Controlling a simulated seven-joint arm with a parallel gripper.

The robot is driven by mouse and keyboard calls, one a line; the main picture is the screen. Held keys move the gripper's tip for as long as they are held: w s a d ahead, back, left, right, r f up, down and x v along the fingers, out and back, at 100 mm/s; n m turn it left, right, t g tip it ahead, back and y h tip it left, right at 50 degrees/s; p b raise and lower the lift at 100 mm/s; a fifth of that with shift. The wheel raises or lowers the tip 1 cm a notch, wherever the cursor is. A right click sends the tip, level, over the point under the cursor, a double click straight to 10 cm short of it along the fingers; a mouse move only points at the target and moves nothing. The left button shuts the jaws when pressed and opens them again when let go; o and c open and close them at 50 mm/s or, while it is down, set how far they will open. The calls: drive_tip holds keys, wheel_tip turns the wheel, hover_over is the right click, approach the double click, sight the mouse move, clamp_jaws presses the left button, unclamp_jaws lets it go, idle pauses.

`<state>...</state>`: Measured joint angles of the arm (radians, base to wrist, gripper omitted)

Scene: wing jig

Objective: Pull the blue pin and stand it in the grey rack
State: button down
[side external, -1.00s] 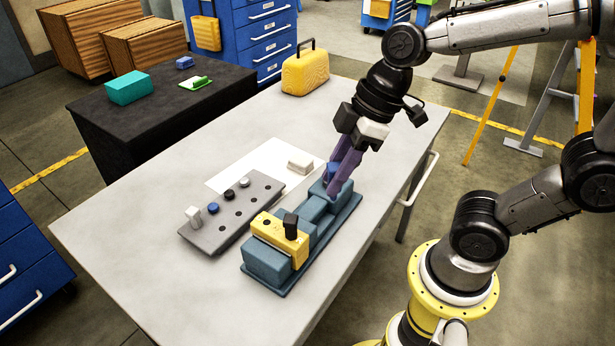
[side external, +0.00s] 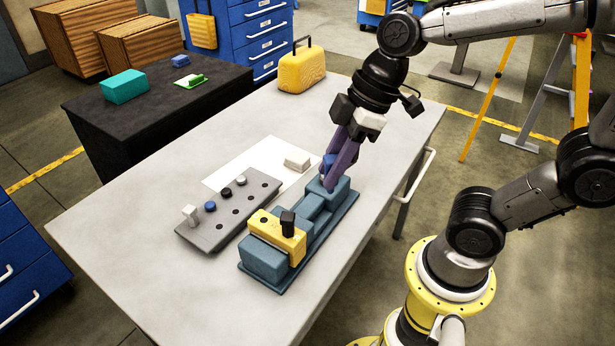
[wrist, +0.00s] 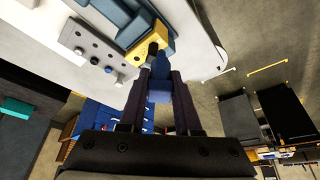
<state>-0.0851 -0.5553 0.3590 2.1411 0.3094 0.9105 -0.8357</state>
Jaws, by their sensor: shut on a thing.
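My gripper (side external: 329,181) is shut on a blue pin (side external: 328,162) at the far end block of the teal jig (side external: 262,262). In the wrist view, the blue pin (wrist: 159,91) sits between the two dark purple fingers. The rack (wrist: 92,45) also shows in the wrist view.
A yellow block (side external: 266,229) with a black pin (side external: 288,222) sits on the jig's near part. A white sheet (side external: 245,165) with a pale block (side external: 297,164) lies behind the rack. A yellow case (side external: 302,72) stands at the table's far end. The table's left side is clear.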

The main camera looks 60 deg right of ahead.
drive_tip(key=w+a, duration=0.1)
drive_tip(key=w, duration=1.4)
drive_tip(key=w+f, duration=0.5)
drive_tip(key=w, duration=0.3)
drive_tip(key=shift+w+f, duration=0.3)
drive_tip(key=shift+f, duration=1.9)
drive_tip(key=shift+w+f, duration=0.25)
drive_tip(key=shift+f, duration=2)
drive_tip(key=shift+w+f, duration=0.3)
drive_tip(key=shift+f, duration=1.9)
drive_tip(key=shift+f, duration=0.2)
drive_tip(key=shift+f, duration=1.2)
